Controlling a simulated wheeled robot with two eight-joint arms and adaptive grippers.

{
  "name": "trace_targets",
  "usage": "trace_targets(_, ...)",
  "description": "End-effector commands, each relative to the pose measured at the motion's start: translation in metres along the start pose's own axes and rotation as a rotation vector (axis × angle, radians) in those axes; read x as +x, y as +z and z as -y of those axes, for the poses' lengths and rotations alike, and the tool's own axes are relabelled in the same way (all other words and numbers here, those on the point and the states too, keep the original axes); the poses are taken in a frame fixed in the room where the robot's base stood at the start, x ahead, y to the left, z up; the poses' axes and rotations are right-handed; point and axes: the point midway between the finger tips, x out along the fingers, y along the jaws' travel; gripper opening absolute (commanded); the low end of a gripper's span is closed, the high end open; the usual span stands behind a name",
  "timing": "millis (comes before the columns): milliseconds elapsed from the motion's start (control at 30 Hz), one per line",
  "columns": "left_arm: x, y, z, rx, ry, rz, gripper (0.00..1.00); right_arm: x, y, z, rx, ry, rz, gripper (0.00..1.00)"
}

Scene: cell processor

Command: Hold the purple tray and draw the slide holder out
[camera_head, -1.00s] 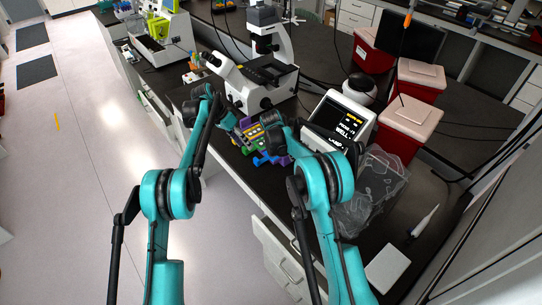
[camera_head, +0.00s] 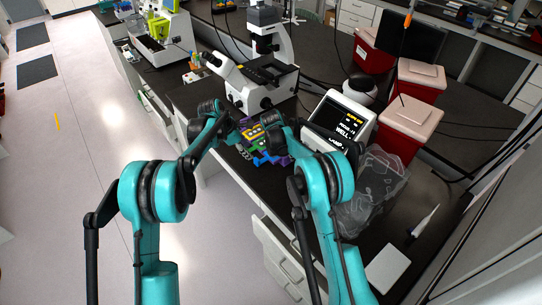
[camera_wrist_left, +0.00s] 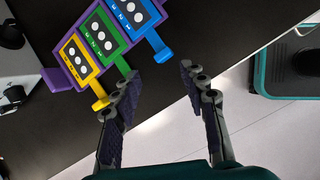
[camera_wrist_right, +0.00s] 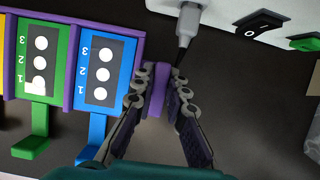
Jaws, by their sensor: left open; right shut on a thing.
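The purple tray (camera_wrist_right: 69,65) lies on the dark bench and holds yellow, green and blue slide holders, each with a handle sticking out toward the bench edge. My right gripper (camera_wrist_right: 157,88) is shut on a purple tab at the tray's side, beside the blue slide holder (camera_wrist_right: 110,68). My left gripper (camera_wrist_left: 160,72) is open and empty in front of the handles. One of its fingers is close to the green slide holder's (camera_wrist_left: 105,38) handle and the yellow slide holder's (camera_wrist_left: 77,66) handle; I cannot tell whether it touches. In the head view the tray (camera_head: 275,159) is partly hidden by my arms.
A microscope (camera_head: 262,85) stands behind the tray. A device with a lit screen (camera_head: 345,120) is right of it, with a transparent bag (camera_head: 372,190) nearby. Red bins (camera_head: 408,125) are farther right. The bench edge runs close to the tray, with floor beyond.

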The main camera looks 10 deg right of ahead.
Motion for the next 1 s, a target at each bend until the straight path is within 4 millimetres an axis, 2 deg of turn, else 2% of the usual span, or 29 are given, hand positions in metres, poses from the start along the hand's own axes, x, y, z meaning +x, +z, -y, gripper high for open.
trace_targets(100, -0.001, 0.000, 0.005, -0.208, 0.020, 0.000, 0.43, 0.000, 0.000, 0.000, 0.000, 0.000, 0.000, 0.00)
trace_targets(300, -0.001, -0.001, 0.009, -0.409, 0.039, 0.003, 0.43, 0.000, 0.000, 0.000, 0.000, 0.000, 0.000, 0.00)
trace_targets(433, 0.003, -0.001, 0.009, -0.445, 0.042, 0.003, 0.43, 0.000, 0.000, 0.000, 0.000, 0.000, 0.000, 0.00)
trace_targets(567, 0.017, -0.001, 0.009, -0.445, 0.041, 0.003, 0.43, 0.000, 0.000, 0.000, 0.000, 0.000, 0.000, 0.00)
trace_targets(1000, 0.076, -0.001, 0.006, -0.444, 0.041, 0.003, 0.43, 0.000, 0.000, 0.000, 0.000, 0.000, 0.000, 0.00)
